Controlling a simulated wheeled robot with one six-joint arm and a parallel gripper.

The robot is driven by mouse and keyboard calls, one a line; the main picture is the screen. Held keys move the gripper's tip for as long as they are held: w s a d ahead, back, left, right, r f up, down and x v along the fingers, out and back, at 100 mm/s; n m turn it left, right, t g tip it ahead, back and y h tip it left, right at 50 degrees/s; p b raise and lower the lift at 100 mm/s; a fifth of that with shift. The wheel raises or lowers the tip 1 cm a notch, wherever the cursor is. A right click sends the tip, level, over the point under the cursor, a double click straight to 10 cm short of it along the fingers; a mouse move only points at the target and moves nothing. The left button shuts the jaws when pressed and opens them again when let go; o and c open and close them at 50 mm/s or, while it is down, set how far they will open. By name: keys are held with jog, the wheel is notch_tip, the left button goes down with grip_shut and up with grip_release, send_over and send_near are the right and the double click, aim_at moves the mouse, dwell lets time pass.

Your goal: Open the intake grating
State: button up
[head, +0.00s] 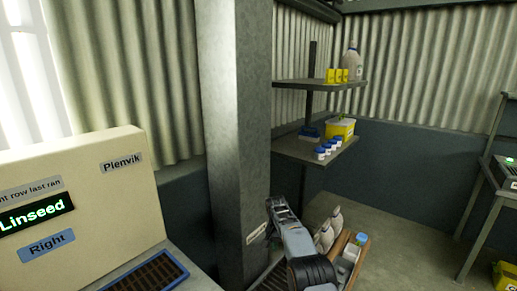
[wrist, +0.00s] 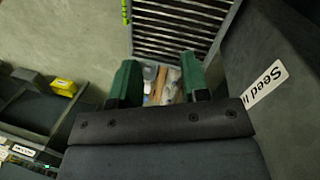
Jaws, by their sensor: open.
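In the wrist view a barred metal grating (wrist: 178,30) lies at the top, beyond my fingertips, beside a dark wall with a label reading "Seed I…" (wrist: 265,86). In the head view a slatted part of a grating (head: 270,276) shows low behind my arm, mostly hidden, near a small label (head: 256,233) at the pillar's foot. My gripper (wrist: 160,72) has two green fingers set apart with nothing held between them. Beyond that gap I see pale and wooden items. In the head view my gripper (head: 277,207) points away; its fingers are hard to make out.
A cream machine (head: 105,200) marked "Plenvik" stands left, with a dark slatted panel (head: 150,272) in front. A grey pillar (head: 232,120) rises beside my arm. A wooden crate (head: 363,257) with bottles is right of my arm.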

jog(key=s+d+r+n+t+p, duration=0.1)
jog(key=s+d+r+p, duration=0.1)
jog(key=s+r, duration=0.6)
jog(key=s+d+r+n+t+y+p, duration=0.1)
jog(key=s+d+r+n+t+p, duration=0.1)
jog(key=s+r, duration=0.7)
jog(key=s+d+r+n+t+p, duration=0.1)
jog(key=s+r, duration=0.8)
jog(key=s, duration=1.1)
jog(key=d+t+p, duration=0.1)
jog(key=d+p, duration=0.1)
jog(key=shift+d+y+p, duration=0.2)
jog(key=shift+y+p, duration=0.1)
jog(key=shift+p, duration=0.1)
jog(key=shift+r, duration=0.1)
